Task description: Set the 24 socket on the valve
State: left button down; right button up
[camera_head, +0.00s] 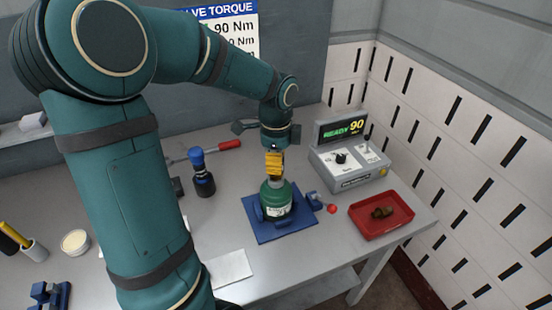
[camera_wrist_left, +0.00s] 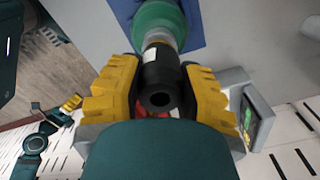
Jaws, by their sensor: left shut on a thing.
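My left gripper (camera_head: 274,163) is shut and points down above the green cylinder (camera_head: 276,198). In the left wrist view its yellow fingers (camera_wrist_left: 160,98) hold a black socket (camera_wrist_left: 160,72) between them. The green cylinder (camera_wrist_left: 152,22) stands upright in a blue holder (camera_head: 252,218). The socket's far end meets the cylinder's neck in that view, lined up with it. The valve is mostly hidden, so I cannot tell how far the socket sits on it. My right gripper (camera_wrist_left: 68,106) seems to show small at the left of the wrist view, its fingers unclear.
A control box (camera_head: 348,160) reads "READY 90". A red tray (camera_head: 366,223) with a brown piece lies at right. A blue-capped dark tool (camera_head: 203,178) and a red-handled tool (camera_head: 226,145) are left of the cylinder. A blue clamp with a red knob (camera_head: 331,209) is beside the holder.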

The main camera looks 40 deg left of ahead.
pick_arm(q)
jog(key=shift+f+b, duration=0.3)
jog(key=shift+f, duration=0.2)
jog(key=c, duration=0.6)
grip_release()
jog(key=shift+r+p, duration=2.6)
jog(key=shift+r, duration=0.4)
